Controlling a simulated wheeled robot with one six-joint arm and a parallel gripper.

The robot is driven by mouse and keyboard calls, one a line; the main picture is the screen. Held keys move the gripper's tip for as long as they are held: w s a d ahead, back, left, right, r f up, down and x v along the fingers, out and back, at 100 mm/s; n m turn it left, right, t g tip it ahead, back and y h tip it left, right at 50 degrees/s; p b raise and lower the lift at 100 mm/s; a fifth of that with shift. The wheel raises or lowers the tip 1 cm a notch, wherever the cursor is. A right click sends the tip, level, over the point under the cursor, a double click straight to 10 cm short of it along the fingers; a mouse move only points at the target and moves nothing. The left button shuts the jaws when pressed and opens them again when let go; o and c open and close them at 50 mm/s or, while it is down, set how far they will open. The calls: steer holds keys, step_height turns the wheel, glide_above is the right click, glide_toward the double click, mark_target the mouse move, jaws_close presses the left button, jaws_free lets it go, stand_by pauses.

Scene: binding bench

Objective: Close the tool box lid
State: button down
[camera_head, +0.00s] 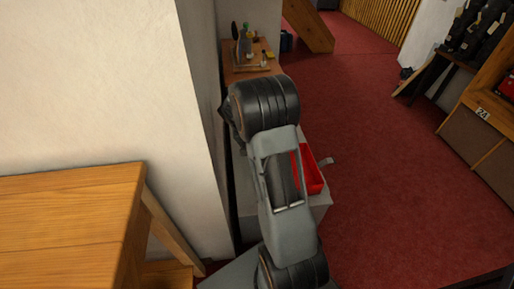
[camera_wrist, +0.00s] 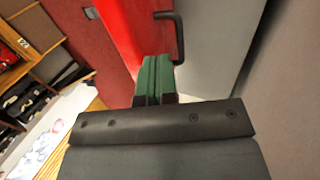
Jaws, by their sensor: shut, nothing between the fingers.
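The red tool box (camera_head: 312,172) sits on a pale grey stand (camera_head: 318,203), partly hidden behind my arm in the head view. It looks like a shallow red tray there; how its lid stands is not clear. In the wrist view a red panel of the tool box (camera_wrist: 125,25) fills the upper middle, with a black bar handle (camera_wrist: 179,38) at its right edge. My gripper (camera_wrist: 155,62) has green fingers, shut and empty, close in front of the red panel and just left of the handle. I cannot tell whether they touch.
A wooden bench (camera_head: 60,225) fills the lower left, beside a white wall (camera_head: 90,80). A small wooden table (camera_head: 235,68) with bottles and tools stands beyond my arm. Wooden shelving (camera_head: 485,130) stands at the right. The red floor (camera_head: 390,170) between is clear.

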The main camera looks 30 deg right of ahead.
steer(key=b+x, duration=0.1)
steer(key=x, duration=0.5)
steer(key=shift+a+f+b, duration=0.1)
steer(key=shift+f+b, duration=0.2)
steer(key=shift+b, duration=0.1)
steer(key=shift+s+d+f, duration=0.2)
steer(key=shift+d+f, duration=0.15)
steer(key=shift+f, duration=0.3)
steer(key=shift+r, duration=0.15)
